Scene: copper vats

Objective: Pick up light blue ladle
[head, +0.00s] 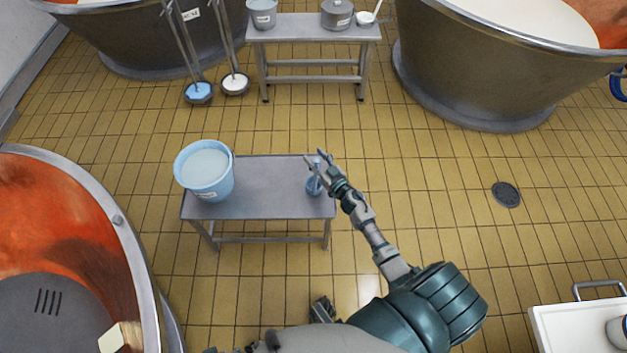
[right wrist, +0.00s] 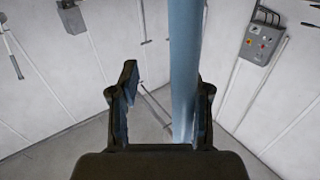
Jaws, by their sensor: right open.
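The light blue ladle (head: 314,186) is at the right end of the small grey table (head: 265,185), partly hidden by my right gripper. My right gripper (head: 316,159) is open above that end of the table. In the right wrist view a light blue handle (right wrist: 184,70) runs upright between the open fingers (right wrist: 160,110), closer to the right finger. I cannot tell whether that finger touches it. The ladle's bowl is out of the wrist view. My left gripper does not show clearly.
A light blue bucket (head: 206,172) stands at the table's left end. Large vats (head: 138,290) stand at left and at the back (head: 500,80). Two long ladles (head: 198,93) rest near the back-left vat. A rear table (head: 300,30) holds containers.

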